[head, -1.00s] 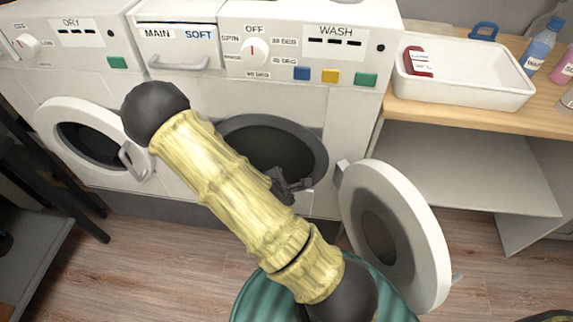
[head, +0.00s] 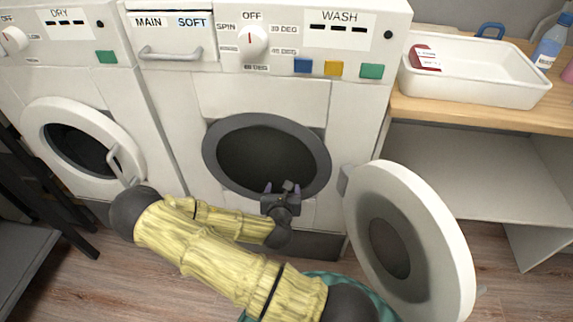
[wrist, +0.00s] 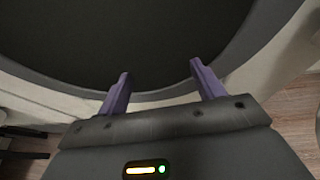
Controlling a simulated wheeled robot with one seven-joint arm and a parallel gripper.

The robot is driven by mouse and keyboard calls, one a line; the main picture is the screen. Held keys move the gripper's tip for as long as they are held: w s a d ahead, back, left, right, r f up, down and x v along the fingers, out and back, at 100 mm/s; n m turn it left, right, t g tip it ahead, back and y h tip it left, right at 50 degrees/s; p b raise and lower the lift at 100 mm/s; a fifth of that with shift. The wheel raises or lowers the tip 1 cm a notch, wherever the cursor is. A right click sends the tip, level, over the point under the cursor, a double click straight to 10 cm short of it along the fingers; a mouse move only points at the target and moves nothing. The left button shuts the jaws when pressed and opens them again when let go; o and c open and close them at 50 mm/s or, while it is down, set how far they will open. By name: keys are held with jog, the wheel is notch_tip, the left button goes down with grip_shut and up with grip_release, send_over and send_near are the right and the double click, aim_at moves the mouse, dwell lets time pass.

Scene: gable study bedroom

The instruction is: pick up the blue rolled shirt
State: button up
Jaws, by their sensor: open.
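No blue rolled shirt shows in either view. My gripper (head: 281,189) is at the lower front of the washer's round opening (head: 255,158), whose inside is dark with nothing visible in it. In the wrist view my gripper (wrist: 160,85) has its two purple fingers apart with nothing between them, pointing at the dark opening (wrist: 140,45). The washer door (head: 420,245) is swung open to the right. Part of a teal rounded thing (head: 375,297) shows at the bottom, mostly hidden behind my arm.
The dryer door (head: 75,140) is at the left, with a dark stand (head: 60,215) near it. A wooden counter (head: 480,117) at the right holds a white tray (head: 520,98) with a red-and-white box (head: 425,58), and a blue bottle (head: 549,45).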

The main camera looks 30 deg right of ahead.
jog(key=b, duration=0.2)
send_near(286, 165)
jog(key=x, duration=0.4)
jog(key=shift+s+a+f, duration=0.1)
jog(key=shift+s+f, duration=0.05)
jog(key=shift+f, duration=0.25)
jog(key=shift+w, duration=0.35)
jog(key=b+x, duration=0.1)
jog(key=x, duration=0.4)
jog(key=shift+w+d+r+b, duration=0.1)
jog(key=shift+w+d+b, duration=0.05)
jog(key=shift+d+b, duration=0.2)
jog(key=c, duration=0.8)
jog(key=shift+a+r, duration=0.1)
jog(key=shift+r, duration=0.05)
